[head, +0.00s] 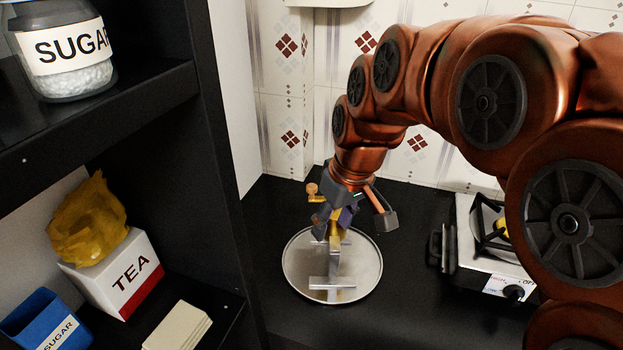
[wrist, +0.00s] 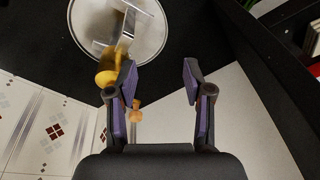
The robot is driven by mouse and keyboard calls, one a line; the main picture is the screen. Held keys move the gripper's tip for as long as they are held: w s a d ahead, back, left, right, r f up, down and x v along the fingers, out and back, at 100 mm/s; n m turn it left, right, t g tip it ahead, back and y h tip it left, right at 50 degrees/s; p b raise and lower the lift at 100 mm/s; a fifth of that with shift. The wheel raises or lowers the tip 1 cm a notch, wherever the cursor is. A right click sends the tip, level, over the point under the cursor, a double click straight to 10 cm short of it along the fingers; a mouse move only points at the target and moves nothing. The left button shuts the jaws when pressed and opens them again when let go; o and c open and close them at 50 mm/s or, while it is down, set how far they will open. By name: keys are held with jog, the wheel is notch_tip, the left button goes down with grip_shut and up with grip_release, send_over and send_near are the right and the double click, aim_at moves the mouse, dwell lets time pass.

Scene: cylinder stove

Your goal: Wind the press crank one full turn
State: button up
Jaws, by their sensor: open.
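The press (head: 334,265) is a grey metal frame with brass parts, standing on a round metal tray (head: 292,282). Its brass crank (head: 317,199) ends in a small wooden knob (head: 312,188), upper left of my gripper (head: 352,218). My gripper hangs over the press and partly hides its top. In the wrist view my gripper (wrist: 160,76) is open with nothing held. There the brass part (wrist: 107,77) lies behind and left of the left finger, and the knob (wrist: 136,103) shows just inside that finger. I cannot tell whether they touch.
A small stove (head: 489,262) stands on the black counter (head: 390,315) to the right. A dark shelf at left holds a sugar jar (head: 66,55), a tea box (head: 122,278) and a blue sugar box (head: 42,318). The tiled wall (head: 285,100) is behind.

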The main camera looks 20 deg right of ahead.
jog(key=n+t, duration=0.2)
send_near(312, 186)
jog(key=f, duration=0.1)
jog(key=shift+p+x, duration=1.4)
jog(key=shift+x, duration=2.5)
grip_shut()
